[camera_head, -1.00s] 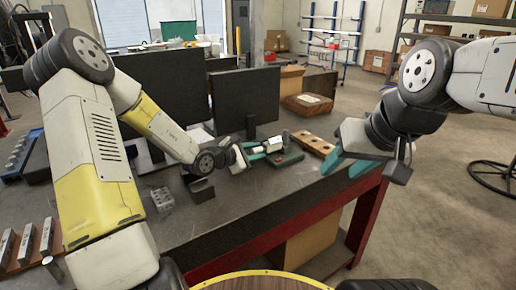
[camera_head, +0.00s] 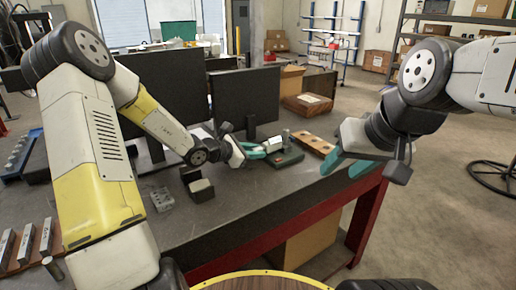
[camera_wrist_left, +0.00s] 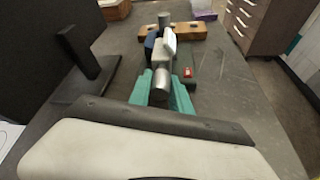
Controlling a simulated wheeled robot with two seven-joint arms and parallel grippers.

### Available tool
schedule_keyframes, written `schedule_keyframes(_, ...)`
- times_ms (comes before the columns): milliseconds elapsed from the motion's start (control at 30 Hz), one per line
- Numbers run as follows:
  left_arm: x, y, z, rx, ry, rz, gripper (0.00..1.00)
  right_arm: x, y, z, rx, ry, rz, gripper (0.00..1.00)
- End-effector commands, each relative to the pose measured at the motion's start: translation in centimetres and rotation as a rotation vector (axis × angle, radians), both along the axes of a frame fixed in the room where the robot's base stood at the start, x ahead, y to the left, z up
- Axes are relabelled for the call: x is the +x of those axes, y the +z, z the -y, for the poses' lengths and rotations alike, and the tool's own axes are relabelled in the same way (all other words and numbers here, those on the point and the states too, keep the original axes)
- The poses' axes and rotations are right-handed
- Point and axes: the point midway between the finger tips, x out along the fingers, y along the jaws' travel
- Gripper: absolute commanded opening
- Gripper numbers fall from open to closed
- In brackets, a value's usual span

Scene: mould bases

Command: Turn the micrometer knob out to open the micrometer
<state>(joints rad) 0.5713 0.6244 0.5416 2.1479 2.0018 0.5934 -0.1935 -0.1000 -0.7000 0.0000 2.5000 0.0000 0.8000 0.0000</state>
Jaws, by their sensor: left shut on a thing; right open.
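The micrometer (camera_head: 274,145) is held level in a stand with a dark green base (camera_head: 289,159) on the grey bench. In the left wrist view its silver knob (camera_wrist_left: 160,88) points toward me, with pale and blue parts (camera_wrist_left: 168,42) beyond. My left gripper (camera_head: 256,150) is shut on the knob, its teal fingers on either side of it in the wrist view (camera_wrist_left: 162,94). The fingers hide part of the knob, and the measuring gap is too small to make out. My right gripper (camera_head: 346,168) is open and empty over the bench's right front edge.
A wooden block with holes (camera_head: 312,143) lies right of the stand. Black monitors (camera_head: 246,98) stand close behind the micrometer. A grey metal block (camera_head: 162,199) lies to the left on the bench. The bench in front of the stand is clear.

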Motion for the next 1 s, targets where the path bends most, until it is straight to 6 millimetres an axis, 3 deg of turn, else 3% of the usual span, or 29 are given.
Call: schedule_keyframes(1000,0.11,-0.11,-0.11,-0.568,0.002,-0.783,0.00,0.00,0.00,0.00,0.000,0.000,0.000,0.46)
